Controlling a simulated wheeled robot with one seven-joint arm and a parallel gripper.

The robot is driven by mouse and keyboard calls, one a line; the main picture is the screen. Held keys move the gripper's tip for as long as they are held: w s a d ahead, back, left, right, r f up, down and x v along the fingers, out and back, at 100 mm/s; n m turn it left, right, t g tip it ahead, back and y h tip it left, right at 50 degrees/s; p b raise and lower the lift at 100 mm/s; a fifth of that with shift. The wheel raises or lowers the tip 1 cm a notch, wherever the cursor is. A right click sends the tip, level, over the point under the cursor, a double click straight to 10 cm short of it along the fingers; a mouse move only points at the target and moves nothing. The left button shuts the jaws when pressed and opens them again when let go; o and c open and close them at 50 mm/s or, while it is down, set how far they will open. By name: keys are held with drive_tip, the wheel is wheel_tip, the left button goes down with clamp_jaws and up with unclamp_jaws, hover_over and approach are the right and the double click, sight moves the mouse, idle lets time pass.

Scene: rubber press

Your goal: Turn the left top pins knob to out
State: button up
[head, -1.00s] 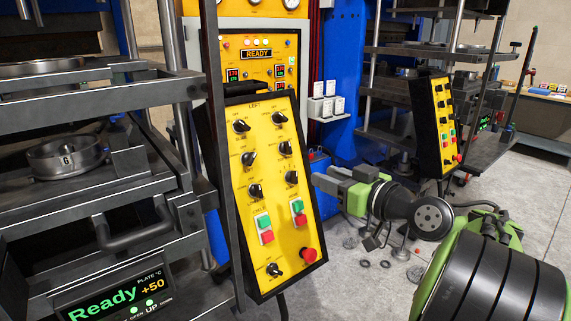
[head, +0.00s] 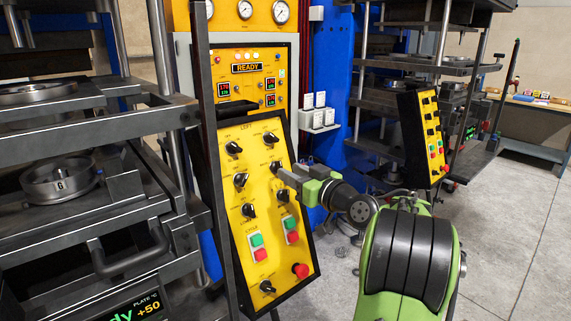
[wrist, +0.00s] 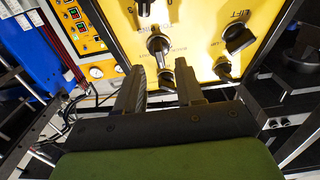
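The yellow left control panel (head: 262,230), marked LEFT, carries several black knobs in two columns. My gripper (head: 282,176) is at the panel's right side, close to the right column's middle knob (head: 276,168). In the wrist view my gripper (wrist: 158,80) has its two fingers apart with nothing between the tips. A black knob (wrist: 158,45) lies just beyond the gap, its pointer tilted. I cannot tell whether a finger touches the panel. The lower-right knob (head: 282,195) sits just below the gripper.
Green and red buttons (head: 258,248) and a red mushroom button (head: 300,270) are lower on the panel. A press with metal shelves (head: 110,190) stands close on the left. A second yellow panel (head: 425,140) is at the right. Grey floor is open at right.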

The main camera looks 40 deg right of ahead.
drive_tip(key=w, duration=0.3)
drive_tip(key=shift+w, duration=0.2)
drive_tip(key=shift+c, duration=0.3)
drive_tip(key=shift+s+a, duration=0.1)
clamp_jaws()
drive_tip(key=shift+m, duration=0.3)
drive_tip(key=m+h+p, duration=0.1)
drive_tip(key=m+h, duration=0.1)
drive_tip(key=m, duration=0.3)
drive_tip(key=shift+a+r, duration=0.1)
drive_tip(key=shift+a+m+g+h+p, duration=0.1)
drive_tip(key=shift+m+g+h+p, duration=0.4)
drive_tip(key=shift+m, duration=0.8)
drive_tip(key=shift+m+g+h+p, duration=0.2)
drive_tip(key=shift+m+h+p, duration=0.5)
drive_tip(key=shift+m, duration=0.9)
